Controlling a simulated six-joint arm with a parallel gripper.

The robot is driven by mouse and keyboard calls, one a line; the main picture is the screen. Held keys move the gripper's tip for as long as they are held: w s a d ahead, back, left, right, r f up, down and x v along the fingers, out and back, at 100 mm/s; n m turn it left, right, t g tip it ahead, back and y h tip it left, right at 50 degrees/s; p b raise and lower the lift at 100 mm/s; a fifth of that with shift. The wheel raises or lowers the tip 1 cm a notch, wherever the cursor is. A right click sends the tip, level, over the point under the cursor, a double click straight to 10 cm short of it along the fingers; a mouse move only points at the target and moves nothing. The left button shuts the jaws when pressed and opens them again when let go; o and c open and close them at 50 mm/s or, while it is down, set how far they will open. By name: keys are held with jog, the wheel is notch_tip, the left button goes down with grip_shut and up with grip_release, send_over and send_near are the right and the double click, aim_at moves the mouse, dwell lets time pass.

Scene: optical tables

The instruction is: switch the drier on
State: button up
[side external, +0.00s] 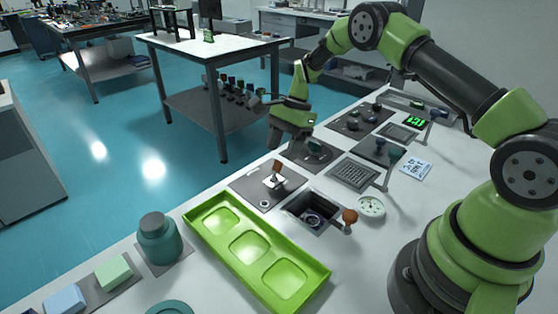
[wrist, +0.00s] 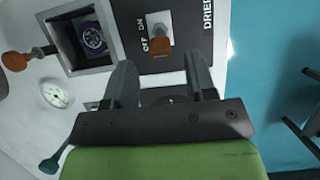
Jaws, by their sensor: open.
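The drier switch is a toggle lever with an orange-brown tip (side external: 278,167) on a pale plate, set in a dark panel (side external: 248,189). In the wrist view the lever tip (wrist: 160,47) lies beside the OFF mark, with the ON mark farther from my gripper; DRIER is printed at the panel's right. My gripper (side external: 289,143) is open and empty, above and beyond the switch in the side view. In the wrist view the fingers (wrist: 161,80) point toward the panel, with the lever ahead between their lines and not touched.
An open dark box (side external: 313,210) holding a round item sits beside the switch panel, with an orange-brown knob (side external: 350,216) and a white gauge (side external: 371,207) near it. A green tray (side external: 205,247) lies in front. A dial panel (side external: 315,154) is under my gripper.

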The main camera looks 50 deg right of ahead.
aim_at(279, 161)
jog(key=shift+x, duration=1.9)
jog(key=c, duration=0.9)
